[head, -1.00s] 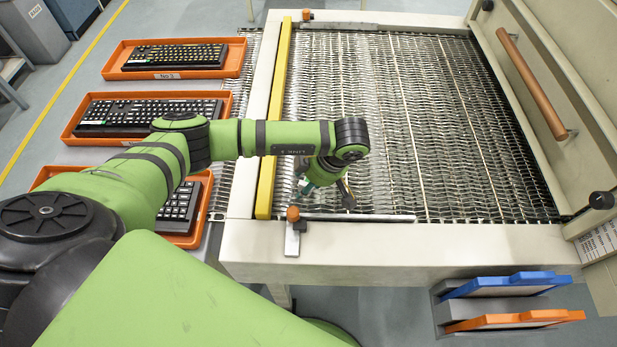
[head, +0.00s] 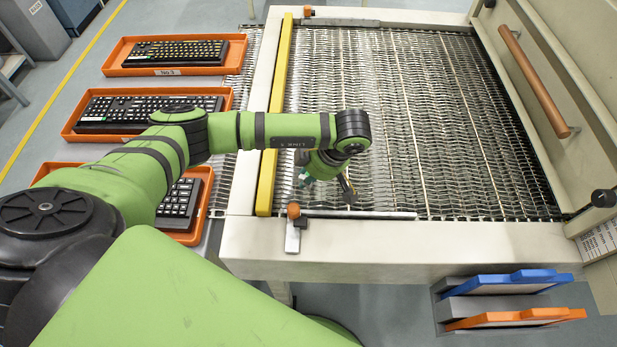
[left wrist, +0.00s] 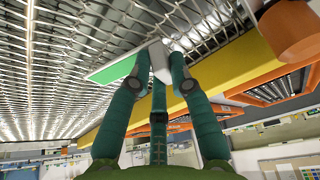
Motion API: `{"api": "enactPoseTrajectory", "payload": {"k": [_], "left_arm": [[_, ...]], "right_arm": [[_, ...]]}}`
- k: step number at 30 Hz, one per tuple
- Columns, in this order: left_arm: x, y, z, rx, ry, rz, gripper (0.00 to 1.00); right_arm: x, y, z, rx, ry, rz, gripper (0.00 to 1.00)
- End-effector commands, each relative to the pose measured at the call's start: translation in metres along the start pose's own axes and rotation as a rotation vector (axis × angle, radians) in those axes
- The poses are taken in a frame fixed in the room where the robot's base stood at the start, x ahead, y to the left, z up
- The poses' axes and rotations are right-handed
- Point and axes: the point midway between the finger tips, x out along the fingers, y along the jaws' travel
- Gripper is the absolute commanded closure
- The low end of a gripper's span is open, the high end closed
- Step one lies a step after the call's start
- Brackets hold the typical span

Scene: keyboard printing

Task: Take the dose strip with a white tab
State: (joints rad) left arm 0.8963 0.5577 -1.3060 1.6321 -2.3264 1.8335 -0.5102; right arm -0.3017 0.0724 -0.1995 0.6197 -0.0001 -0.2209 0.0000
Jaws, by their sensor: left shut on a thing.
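My left gripper (head: 305,179) is over the near left part of the wire-mesh belt (head: 400,120), just right of the yellow bar (head: 275,115). In the left wrist view its teal fingers (left wrist: 159,72) are closed around the white tab (left wrist: 160,62) of a flat strip. The strip (left wrist: 112,70), white with a green band, extends to the left from the tab, in front of the mesh. In the head view the strip is mostly hidden at the gripper, and I cannot tell its gap to the belt. My right gripper is not in view.
A metal rod (head: 360,215) with an orange knob (head: 293,211) lies along the belt's near edge. Orange trays with keyboards stand at left, the nearest (head: 195,235) partly behind my arm. A hood with a wooden handle (head: 535,85) borders the right. The belt's middle is clear.

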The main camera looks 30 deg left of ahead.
Motion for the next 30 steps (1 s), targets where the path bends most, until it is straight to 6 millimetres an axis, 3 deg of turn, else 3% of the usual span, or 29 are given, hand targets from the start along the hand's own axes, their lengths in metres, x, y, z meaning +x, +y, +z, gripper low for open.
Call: {"api": "enactPoseTrajectory", "payload": {"k": [5, 19, 30], "left_arm": [[-0.026, 0.002, -0.011, -0.002, 0.0, 0.007, 1.0], [-0.108, 0.059, 0.039, -0.001, 0.001, 0.004, 1.0], [-0.126, 0.071, 0.048, -0.001, 0.001, -0.001, 1.0]], "right_arm": [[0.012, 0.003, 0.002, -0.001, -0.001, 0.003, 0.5], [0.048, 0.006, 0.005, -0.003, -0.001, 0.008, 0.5], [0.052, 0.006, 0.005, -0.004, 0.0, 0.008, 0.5]]}}
